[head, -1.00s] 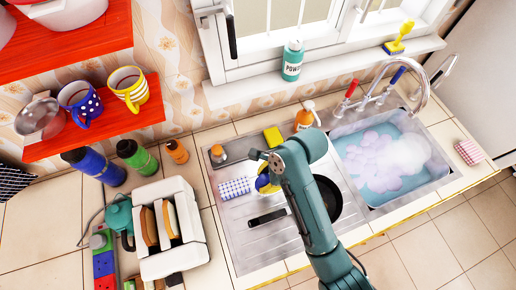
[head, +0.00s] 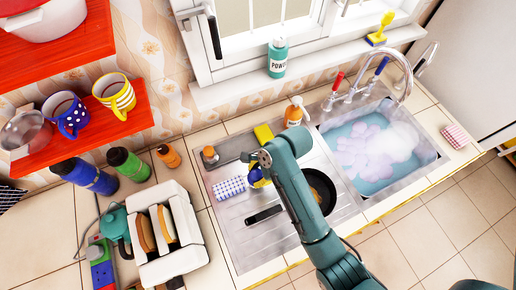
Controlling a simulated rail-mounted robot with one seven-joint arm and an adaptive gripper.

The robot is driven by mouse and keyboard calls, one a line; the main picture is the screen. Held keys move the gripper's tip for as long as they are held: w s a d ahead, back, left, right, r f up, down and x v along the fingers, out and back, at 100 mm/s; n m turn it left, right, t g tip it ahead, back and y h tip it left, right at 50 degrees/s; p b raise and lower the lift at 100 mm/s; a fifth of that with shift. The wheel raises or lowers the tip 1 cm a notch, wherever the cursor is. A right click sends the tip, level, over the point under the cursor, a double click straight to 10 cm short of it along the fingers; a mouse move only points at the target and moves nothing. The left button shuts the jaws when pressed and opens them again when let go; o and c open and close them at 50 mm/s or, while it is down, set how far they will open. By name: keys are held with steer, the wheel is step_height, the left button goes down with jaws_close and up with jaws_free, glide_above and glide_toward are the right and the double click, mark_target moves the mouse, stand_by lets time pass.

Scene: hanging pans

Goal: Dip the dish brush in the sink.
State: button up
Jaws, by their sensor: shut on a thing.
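My gripper (head: 263,164) is over the drainboard (head: 235,232), left of the sink basin. It is shut on a small blue-and-yellow thing (head: 258,179), mostly hidden by the gripper. I cannot tell whether this is the dish brush. The sink (head: 372,168) holds blue water with white and pinkish foam and lies to the right of my gripper. A yellow brush-like thing (head: 380,29) with an upright handle stands on the windowsill, far from my gripper.
A dark pan (head: 320,190) lies on the drainboard behind my arm. A yellow sponge (head: 264,134), a checked cloth (head: 229,187) and an orange soap bottle (head: 295,112) are near my gripper. The tap (head: 402,70) arches over the sink's back edge. A white toaster (head: 170,236) stands left.

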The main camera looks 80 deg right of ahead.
steer(key=s+d+m+h+p, duration=0.1)
steer(key=s+d+p, duration=0.1)
steer(key=s+d, duration=0.2)
steer(key=s+d+m+p, duration=0.1)
steer(key=s+d+p, duration=0.1)
steer(key=s+d, duration=0.2)
steer(key=s+d+f+m+h+p, duration=0.1)
steer(key=s+d, duration=0.3)
steer(key=s, duration=0.4)
steer(key=shift+d+f+m+h+p, duration=0.1)
steer(key=shift+d+m+h+p, duration=0.25)
steer(key=shift+m+p, duration=0.3)
steer(key=s+r+m+g+h+p, duration=0.25)
steer(key=s+m+p, duration=0.35)
steer(key=s, duration=1.8)
step_height(320, 180, down, 16)
steer(key=b, duration=1.5)
steer(key=shift+s+d+f+t+h, duration=0.15)
steer(key=shift+d+f+t+h, duration=0.05)
steer(key=shift+d+t+h, duration=0.25)
